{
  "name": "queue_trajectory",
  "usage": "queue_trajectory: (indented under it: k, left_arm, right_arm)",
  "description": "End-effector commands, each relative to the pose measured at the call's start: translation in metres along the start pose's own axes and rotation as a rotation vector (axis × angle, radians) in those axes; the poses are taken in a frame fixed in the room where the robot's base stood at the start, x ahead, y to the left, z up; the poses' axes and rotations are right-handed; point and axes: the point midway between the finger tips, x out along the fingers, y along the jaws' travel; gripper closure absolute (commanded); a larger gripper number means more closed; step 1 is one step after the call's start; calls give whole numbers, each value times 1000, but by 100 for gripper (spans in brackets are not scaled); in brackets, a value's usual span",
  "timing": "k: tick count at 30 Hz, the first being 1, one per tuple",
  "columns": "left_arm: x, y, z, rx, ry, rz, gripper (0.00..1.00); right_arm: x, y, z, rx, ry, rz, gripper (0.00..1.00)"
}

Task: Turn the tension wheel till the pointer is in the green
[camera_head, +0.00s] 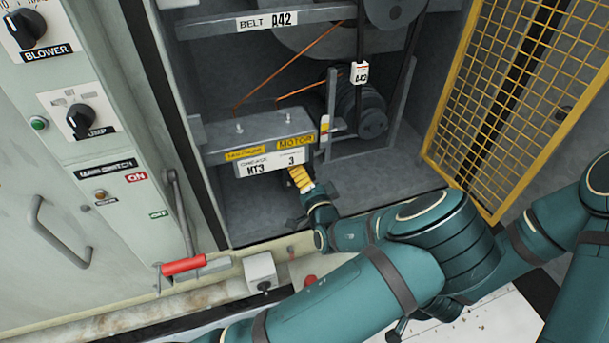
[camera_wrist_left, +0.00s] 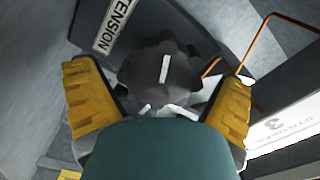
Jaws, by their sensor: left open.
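The tension wheel (camera_wrist_left: 150,80) is a dark, lobed knob with a white line on its face, below a TENSION label (camera_wrist_left: 117,22) in the left wrist view. My left gripper (camera_wrist_left: 160,105) is open, with one yellow finger on each side of the wheel; I cannot tell whether they touch it. In the head view my left gripper (camera_head: 300,178) is low in the cabinet, under the front of the motor plate (camera_head: 262,140), and the wheel is hidden there. I cannot make out the pointer or its green zone.
A yellow mesh guard (camera_head: 530,80) stands at the right of the cabinet. A red-handled lever (camera_head: 184,266) and a grey box (camera_head: 260,270) are at the cabinet's front edge.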

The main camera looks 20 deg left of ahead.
Motion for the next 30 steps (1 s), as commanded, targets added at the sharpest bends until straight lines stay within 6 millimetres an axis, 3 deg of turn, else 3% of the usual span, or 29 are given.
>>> queue_trajectory:
  k: [5,18,24,30]
  left_arm:
    - [-21,0,-1,1,2,3,5]
    - [-103,0,-1,0,2,2,5]
    - [-117,0,0,0,1,1,5]
    - [-119,0,0,0,0,0,5]
  right_arm:
    - [0,0,0,0,0,0,53]
    - [0,0,0,0,0,0,53]
    - [0,0,0,0,0,0,53]
    - [0,0,0,0,0,0,53]
